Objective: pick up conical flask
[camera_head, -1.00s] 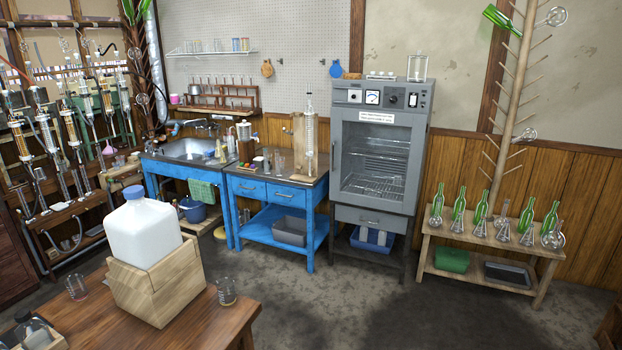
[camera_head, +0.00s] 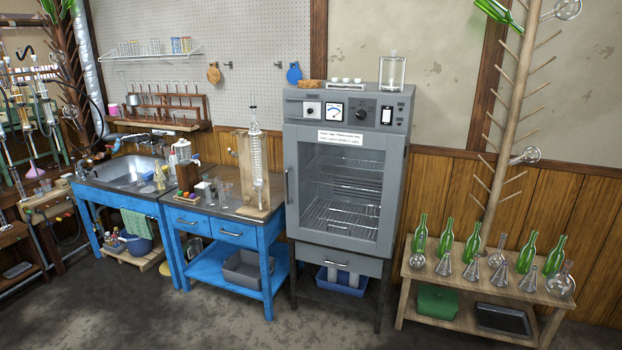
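Several clear conical flasks stand upright along the front of a low wooden bench (camera_head: 412,272) at the right, among round-bottomed flasks and green bottles. One conical flask (camera_head: 444,265) is toward the left of the row, another (camera_head: 472,269) is beside it, and another (camera_head: 528,279) is farther right. A small glass vessel with yellowish contents (camera_head: 159,182) stands by the sink; it is too small to tell its exact shape. My gripper is not in view.
A grey drying oven (camera_head: 345,190) stands left of the bench. Blue tables (camera_head: 236,234) with a sink and glassware are farther left. A wooden pegged rack (camera_head: 512,125) rises behind the bench. The grey floor (camera_head: 230,325) in front is clear.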

